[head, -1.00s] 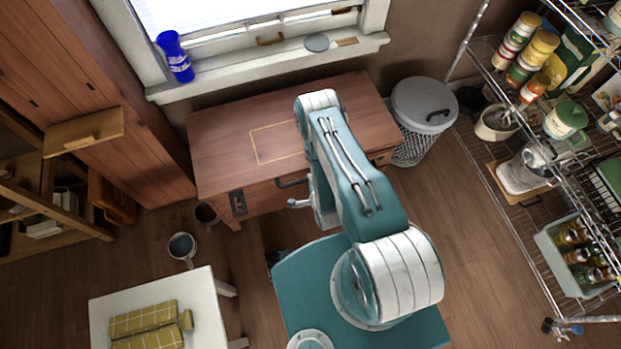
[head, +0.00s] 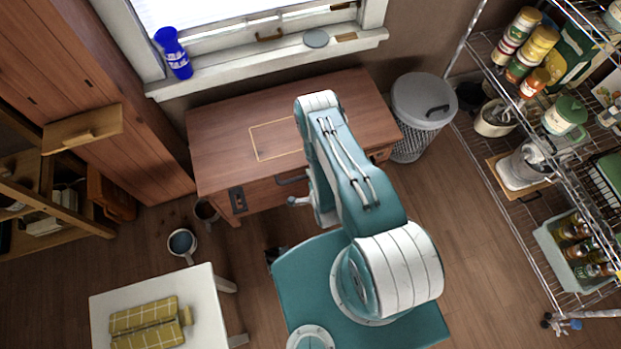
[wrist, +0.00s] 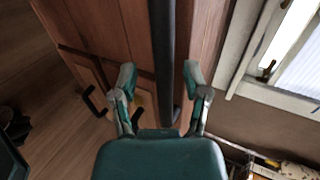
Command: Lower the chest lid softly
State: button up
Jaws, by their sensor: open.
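The wooden chest (head: 230,150) stands under the window, its brown top marked with a pale inlaid rectangle. In the head view the top looks flat, with no open gap visible, though my arm covers its right middle part. A black handle (head: 292,181) and a dark latch plate (head: 238,199) are on its front. In the wrist view my gripper (wrist: 157,75) is open, its two green fingers apart. A dark upright bar (wrist: 162,50) runs between and beyond the fingers; I cannot tell whether they touch it. Brown wood lies on both sides of it.
A lidded wire bin (head: 422,105) stands right of the chest, with a wire shelf (head: 515,250) of jars beyond. Mugs (head: 182,243) sit on the floor, front left. A white table (head: 205,300) holds a yellow cloth.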

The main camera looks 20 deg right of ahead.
jog(key=v, duration=1)
dwell(0.6)
